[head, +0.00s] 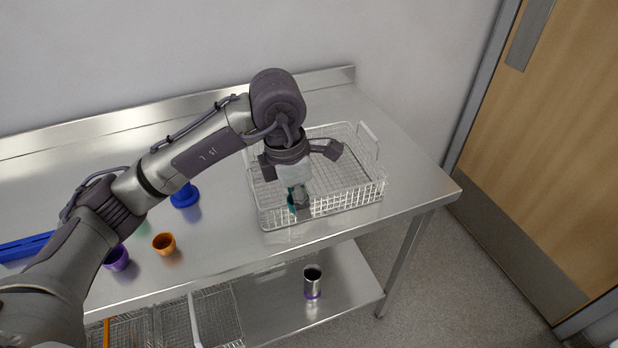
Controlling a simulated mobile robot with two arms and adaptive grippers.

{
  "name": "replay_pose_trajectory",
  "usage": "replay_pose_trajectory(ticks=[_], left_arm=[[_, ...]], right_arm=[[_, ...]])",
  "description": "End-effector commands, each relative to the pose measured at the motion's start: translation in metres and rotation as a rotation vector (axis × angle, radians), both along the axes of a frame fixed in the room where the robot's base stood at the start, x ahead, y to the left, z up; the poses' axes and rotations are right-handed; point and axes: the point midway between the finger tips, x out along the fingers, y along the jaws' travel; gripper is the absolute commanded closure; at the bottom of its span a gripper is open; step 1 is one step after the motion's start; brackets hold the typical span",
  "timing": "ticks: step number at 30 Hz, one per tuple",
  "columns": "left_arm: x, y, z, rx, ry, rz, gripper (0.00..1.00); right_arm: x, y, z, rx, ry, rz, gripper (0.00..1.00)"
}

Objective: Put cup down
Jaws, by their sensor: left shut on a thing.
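My left gripper (300,207) points down at the front left part of a wire basket (345,207) on the steel table. It is shut on a teal thing (291,198), probably the cup, of which only a small part shows beside the fingers. The gripper hides the rest. I cannot tell whether the teal thing touches the basket floor. An orange cup (164,244) and a purple cup (117,259) stand on the table to the left. My right gripper is not in view.
A blue object (185,196) stands behind the orange cup, and a blue tray (25,246) lies at the far left. On the lower shelf are a metal cup with a purple base (312,284) and wire baskets (215,318). The table's right end is clear.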

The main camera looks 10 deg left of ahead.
Motion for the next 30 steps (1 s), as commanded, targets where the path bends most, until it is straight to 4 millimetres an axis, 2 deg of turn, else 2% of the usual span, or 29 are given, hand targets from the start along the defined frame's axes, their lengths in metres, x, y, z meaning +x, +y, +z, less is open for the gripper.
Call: replay_pose_trajectory(ticks=[3,6,9,14,17,24,30], left_arm=[[0.011,-0.014,0.01,-0.003,-0.001,0.302,0.8],[0.018,-0.022,0.016,-0.002,0.001,0.515,0.8],[0.023,-0.026,0.02,0.0,0.002,0.663,0.8],[0.028,-0.027,0.02,-0.001,0.005,0.773,0.8],[0.037,-0.016,0.011,0.001,0.008,0.787,0.8],[0.073,0.026,-0.02,0.004,0.008,0.788,0.8],[0.097,0.051,-0.041,0.0,0.005,0.783,0.8]], right_arm=[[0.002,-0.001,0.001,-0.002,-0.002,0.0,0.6],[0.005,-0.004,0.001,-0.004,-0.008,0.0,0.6],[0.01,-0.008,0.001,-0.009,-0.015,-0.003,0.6],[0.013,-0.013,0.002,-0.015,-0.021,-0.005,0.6],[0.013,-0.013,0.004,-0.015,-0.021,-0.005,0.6],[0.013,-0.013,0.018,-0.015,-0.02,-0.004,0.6],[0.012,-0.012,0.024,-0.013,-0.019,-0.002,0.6]])
